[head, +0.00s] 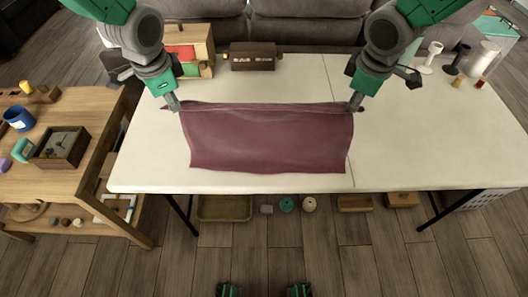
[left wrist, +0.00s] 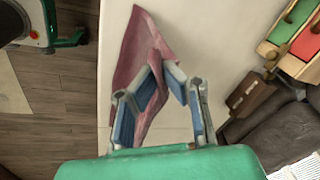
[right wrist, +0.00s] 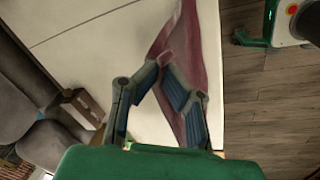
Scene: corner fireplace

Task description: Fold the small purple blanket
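The purple blanket (head: 268,140) is a dark maroon-purple cloth on the white table (head: 430,150), stretched wide between my two grippers. Its far edge is raised at both corners and its near part hangs down toward the table's front edge. My left gripper (head: 174,103) is shut on the far left corner; in the left wrist view the cloth (left wrist: 150,55) passes between the fingertips. My right gripper (head: 354,103) is shut on the far right corner; the right wrist view shows the cloth (right wrist: 190,60) between its fingertips. Whether the near edge touches the table is unclear.
At the back of the table stand a wooden box with red and green blocks (head: 190,50) and a brown box (head: 253,57). White and dark holders (head: 455,60) and candles are at the back right. A wooden side table (head: 60,150) with small items stands left. The table's right side is clear.

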